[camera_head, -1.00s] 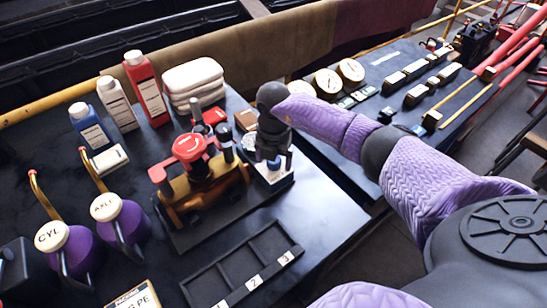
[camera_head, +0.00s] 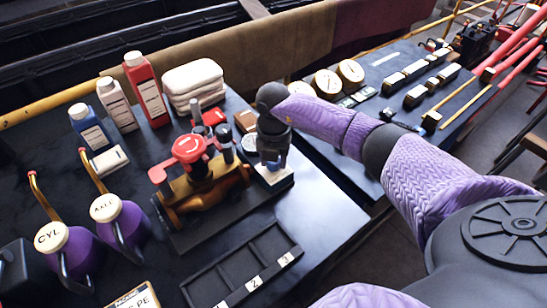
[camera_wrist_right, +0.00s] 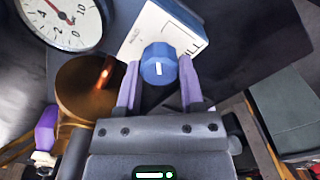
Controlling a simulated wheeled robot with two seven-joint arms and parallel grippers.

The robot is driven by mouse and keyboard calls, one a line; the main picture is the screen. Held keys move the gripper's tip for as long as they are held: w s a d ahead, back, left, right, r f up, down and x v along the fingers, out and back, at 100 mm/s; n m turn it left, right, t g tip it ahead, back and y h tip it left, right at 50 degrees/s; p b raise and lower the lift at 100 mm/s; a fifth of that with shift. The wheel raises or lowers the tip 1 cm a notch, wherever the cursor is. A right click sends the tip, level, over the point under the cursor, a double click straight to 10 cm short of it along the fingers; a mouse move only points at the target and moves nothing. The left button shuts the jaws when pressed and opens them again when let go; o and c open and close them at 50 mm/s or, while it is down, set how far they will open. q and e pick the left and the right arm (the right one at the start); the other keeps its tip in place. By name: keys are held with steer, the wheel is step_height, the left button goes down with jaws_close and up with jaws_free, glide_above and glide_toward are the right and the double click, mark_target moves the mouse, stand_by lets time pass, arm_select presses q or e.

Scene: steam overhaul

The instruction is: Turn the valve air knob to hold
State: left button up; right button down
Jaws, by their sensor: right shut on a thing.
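The air knob is a blue faceted knob (camera_wrist_right: 159,64) with a white mark on its face, in the right wrist view. It stands at a white plate (camera_wrist_right: 150,28) with dark lettering, partly cut off, so I cannot read the setting. My right gripper (camera_wrist_right: 160,80) has its purple fingers on both sides of the knob and is shut on it. My left gripper is not in view.
A brass valve body with a red top (camera_head: 188,149) stands just left of the gripper. A gauge (camera_wrist_right: 62,22) and copper-coloured round part (camera_wrist_right: 85,92) are close by. A black compartment tray (camera_head: 205,290), purple oil cans (camera_head: 122,222) and bottles (camera_head: 147,90) share the bench.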

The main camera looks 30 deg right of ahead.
steer(key=n, duration=0.8)
steer(key=shift+d+n+b, duration=0.1)
steer(key=shift+n+b, duration=0.2)
steer(key=shift+b, duration=0.1)
steer(key=shift+n, duration=0.6)
steer(key=shift+c, duration=1)
jaws_free()
